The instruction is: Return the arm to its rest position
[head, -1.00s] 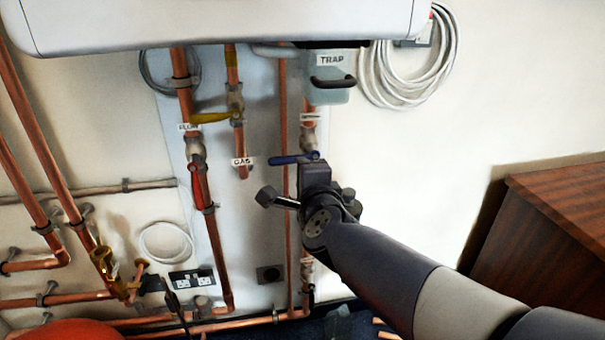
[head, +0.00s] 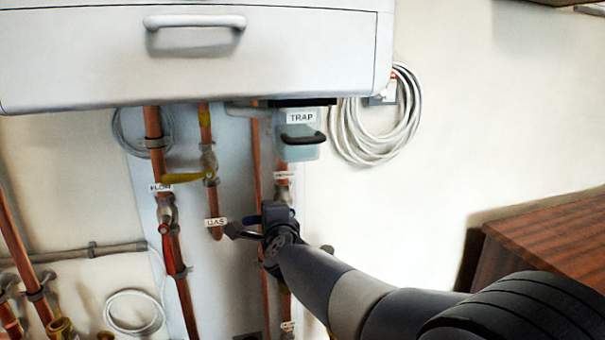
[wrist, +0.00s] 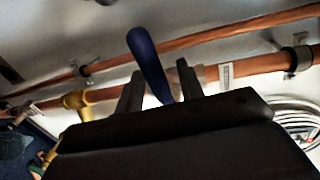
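My gripper (head: 268,226) is in front of the copper pipes below the white boiler, at the end of my outstretched arm. In the wrist view its two dark fingers (wrist: 160,84) stand apart. The blue lever handle (wrist: 147,58) shows between them, with visible gaps at its sides. In the head view the blue lever (head: 251,219) is small and partly hidden by my gripper. I cannot tell from these views whether a finger touches it.
The white boiler (head: 200,70) hangs above. A grey trap (head: 302,148) is just above my gripper. The red lever (head: 168,245) and yellow lever (head: 183,178) are to the left, a coiled cable (head: 345,140) and wooden cabinet (head: 545,240) to the right. Bare wall lies between gripper and cabinet.

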